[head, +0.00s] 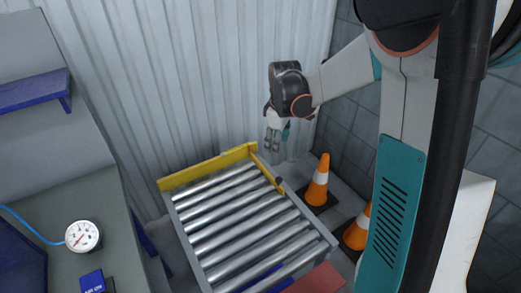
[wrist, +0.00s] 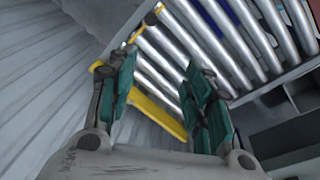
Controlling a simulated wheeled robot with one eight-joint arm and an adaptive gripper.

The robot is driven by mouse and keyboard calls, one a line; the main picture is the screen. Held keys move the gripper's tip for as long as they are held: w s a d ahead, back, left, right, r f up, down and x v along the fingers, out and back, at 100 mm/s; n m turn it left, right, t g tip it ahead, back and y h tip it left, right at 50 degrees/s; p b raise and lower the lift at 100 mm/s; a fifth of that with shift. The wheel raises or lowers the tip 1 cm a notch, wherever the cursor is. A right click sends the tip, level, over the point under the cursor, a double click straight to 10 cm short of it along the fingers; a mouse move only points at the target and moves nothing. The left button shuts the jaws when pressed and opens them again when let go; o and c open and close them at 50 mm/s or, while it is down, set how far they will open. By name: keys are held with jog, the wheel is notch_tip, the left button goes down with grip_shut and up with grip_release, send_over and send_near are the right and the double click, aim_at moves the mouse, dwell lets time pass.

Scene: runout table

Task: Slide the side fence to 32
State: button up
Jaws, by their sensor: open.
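The runout table's roller bed (head: 250,222) stands in the lower middle of the head view. A long yellow fence (head: 208,167) runs along its far end. A shorter yellow rail (head: 266,171) with a dark knob (head: 279,181) lies along the right side near the far corner; it looks like the side fence. No scale or number 32 is readable. My gripper (head: 273,146) hangs open and empty above and behind the far right corner, apart from the rail. In the wrist view its open fingers (wrist: 162,68) frame rollers and a yellow bar (wrist: 157,114).
Orange cones (head: 318,183) stand on the floor to the right. A corrugated wall (head: 200,80) is close behind the table. A grey cabinet with a dial gauge (head: 83,236) is at the left. A red panel (head: 316,279) sits at the table's near end. The roller top is clear.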

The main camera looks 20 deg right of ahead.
aim_at(279, 179)
jog(key=w+d+f+n+b, duration=0.1)
jog(key=f, duration=0.7)
jog(key=w+d+f+g+b, duration=0.1)
jog(key=w+f, duration=0.1)
jog(key=f, duration=0.5)
jog(key=w+d+f+n+b, duration=0.1)
jog(key=d+f, duration=0.1)
jog(key=f, duration=0.6)
jog(key=shift+w+f+n+g, duration=0.15)
jog(key=shift+f+n+g, duration=0.15)
jog(key=shift+g, duration=0.1)
jog(key=shift+c, duration=0.5)
jog(key=shift+a, duration=0.1)
grip_shut()
